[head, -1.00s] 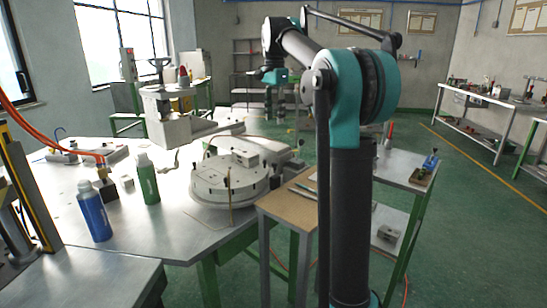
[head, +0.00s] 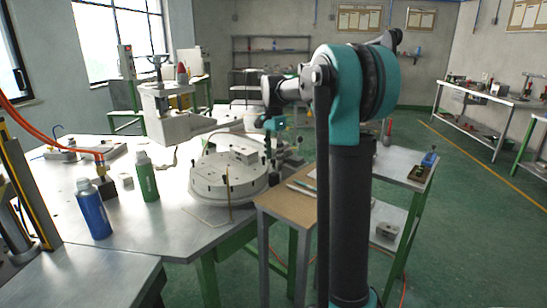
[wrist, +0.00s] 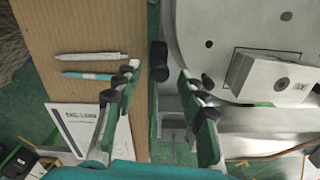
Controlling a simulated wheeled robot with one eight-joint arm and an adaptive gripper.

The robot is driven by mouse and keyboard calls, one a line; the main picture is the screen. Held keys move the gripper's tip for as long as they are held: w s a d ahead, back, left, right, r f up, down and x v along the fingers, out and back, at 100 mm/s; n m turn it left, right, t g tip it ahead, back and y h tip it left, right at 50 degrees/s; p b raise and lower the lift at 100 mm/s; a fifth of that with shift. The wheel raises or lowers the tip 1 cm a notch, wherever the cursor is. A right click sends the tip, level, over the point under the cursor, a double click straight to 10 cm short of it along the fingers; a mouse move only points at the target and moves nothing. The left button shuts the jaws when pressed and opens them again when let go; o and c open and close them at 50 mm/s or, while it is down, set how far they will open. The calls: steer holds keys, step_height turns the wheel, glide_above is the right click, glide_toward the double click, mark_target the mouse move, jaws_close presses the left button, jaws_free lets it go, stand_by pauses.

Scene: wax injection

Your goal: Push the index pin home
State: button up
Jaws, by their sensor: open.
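My gripper (wrist: 160,72) is open and points down, its fingers apart. In the head view my gripper (head: 273,140) is beside the right edge of the round index table (head: 206,205), a light disc with several dark pegs and holes. A black knob (wrist: 158,56), which looks like the index pin's head, shows between my fingertips in the wrist view, just off the disc's edge. No contact with the fingers is visible. How far the pin is in cannot be told. The disc (wrist: 205,20) carries a metal block (wrist: 270,77).
A brown-topped side table (wrist: 40,30) lies left of the fingers with two pens (wrist: 90,56) and a printed sheet (wrist: 78,125). A blue bottle (head: 93,210) and a green bottle (head: 147,178) stand on the metal bench (head: 140,235). A press (head: 165,115) stands behind.

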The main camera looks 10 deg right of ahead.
steer(key=shift+f, duration=0.35)
steer(key=shift+c, duration=0.4)
jaws_close()
